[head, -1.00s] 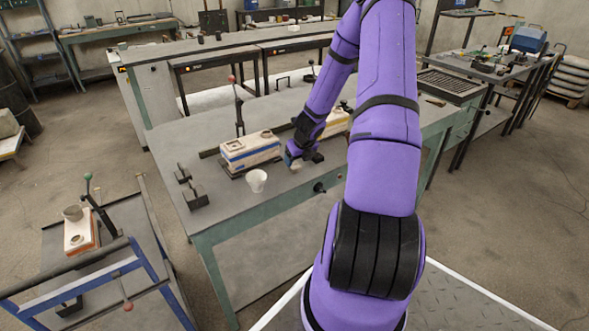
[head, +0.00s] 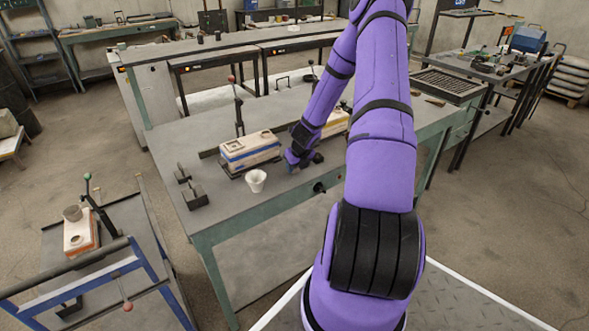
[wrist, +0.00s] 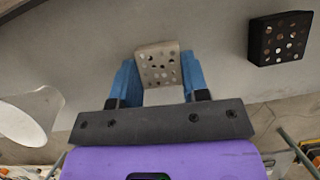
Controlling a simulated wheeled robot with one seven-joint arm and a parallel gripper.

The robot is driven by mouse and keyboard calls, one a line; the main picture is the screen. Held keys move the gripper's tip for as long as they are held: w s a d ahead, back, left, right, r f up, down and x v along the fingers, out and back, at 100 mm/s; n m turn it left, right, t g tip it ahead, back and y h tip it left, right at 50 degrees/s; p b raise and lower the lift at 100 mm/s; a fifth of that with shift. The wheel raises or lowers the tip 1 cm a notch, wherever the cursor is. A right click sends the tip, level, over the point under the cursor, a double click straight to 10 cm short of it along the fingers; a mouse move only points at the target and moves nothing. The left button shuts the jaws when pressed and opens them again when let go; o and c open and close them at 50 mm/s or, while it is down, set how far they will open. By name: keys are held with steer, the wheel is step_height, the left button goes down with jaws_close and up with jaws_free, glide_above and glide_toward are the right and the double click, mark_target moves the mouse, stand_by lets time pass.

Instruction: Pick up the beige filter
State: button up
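The beige filter (wrist: 158,65) is a small block with round holes, seen in the wrist view between the two blue fingers of my gripper (wrist: 160,80). The fingers lie along its left and right sides with little or no visible gap. Whether they press on it cannot be told. In the head view my gripper (head: 297,161) is low over the front part of the workbench (head: 240,210), right of a white cup (head: 256,181). The filter is mostly hidden there by the gripper.
A black filter (wrist: 279,38) with holes lies to the right in the wrist view. The white cup's pale rim (wrist: 30,115) shows at left. A cream mould block (head: 250,150) stands behind the cup. Dark metal blocks (head: 195,196) lie at the bench's left.

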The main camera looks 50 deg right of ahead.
steer(key=shift+r, duration=0.1)
steer(key=shift+r, duration=1.5)
steer(key=shift+s+r, duration=0.2)
steer(key=s+a, duration=0.1)
steer(key=s, duration=0.4)
steer(key=s+r, duration=0.1)
steer(key=s, duration=0.4)
steer(key=s+a, duration=0.1)
steer(key=s, duration=0.4)
steer(key=shift+s+a+r, duration=0.2)
steer(key=shift+a, duration=0.1)
